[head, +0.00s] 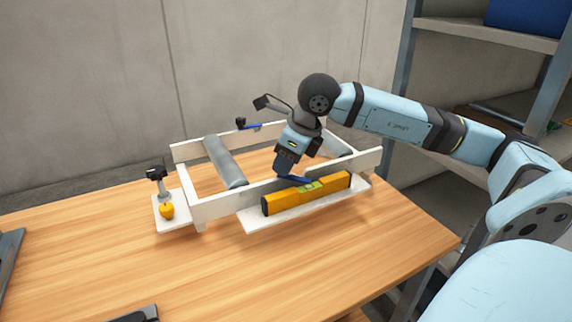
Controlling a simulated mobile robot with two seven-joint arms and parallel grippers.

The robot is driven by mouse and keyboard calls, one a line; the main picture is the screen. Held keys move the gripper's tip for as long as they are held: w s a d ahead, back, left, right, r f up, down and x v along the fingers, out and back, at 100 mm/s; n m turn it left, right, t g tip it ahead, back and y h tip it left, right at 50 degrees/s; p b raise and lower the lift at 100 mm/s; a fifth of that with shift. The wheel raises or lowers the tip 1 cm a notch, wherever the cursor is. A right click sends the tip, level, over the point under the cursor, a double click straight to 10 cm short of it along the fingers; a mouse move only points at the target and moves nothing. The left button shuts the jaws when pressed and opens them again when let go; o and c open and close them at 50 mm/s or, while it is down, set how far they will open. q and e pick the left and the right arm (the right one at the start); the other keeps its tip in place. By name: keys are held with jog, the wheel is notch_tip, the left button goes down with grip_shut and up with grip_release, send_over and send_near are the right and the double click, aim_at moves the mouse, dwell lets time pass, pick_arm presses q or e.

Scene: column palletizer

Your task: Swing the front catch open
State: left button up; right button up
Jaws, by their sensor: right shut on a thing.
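The white frame (240,202) stands on the wooden table with a grey roller (224,161) across it. The blue front catch (296,180) is at the frame's near rail, just above a yellow spirit level (306,194). My right gripper (281,174) reaches down over the near rail and is shut on the front catch at its left part. The fingertips are small and partly hidden here. A second blue catch (250,127) with a black knob sits at the far rail. My left gripper is not in view.
The table's front (300,270) is clear. Metal shelving (465,30) stands at right.

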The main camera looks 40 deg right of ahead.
jog(key=shift+m, duration=0.6)
jog(key=shift+h, duration=0.3)
jog(key=o, duration=0.9)
jog(key=shift+a, duration=0.1)
jog(key=shift+o, duration=0.2)
jog(key=shift+r, duration=0.1)
jog(key=p+v, duration=0.1)
jog(key=v, duration=1.2)
jog(key=shift+s+r, duration=0.25)
jog(key=shift+r, duration=0.05)
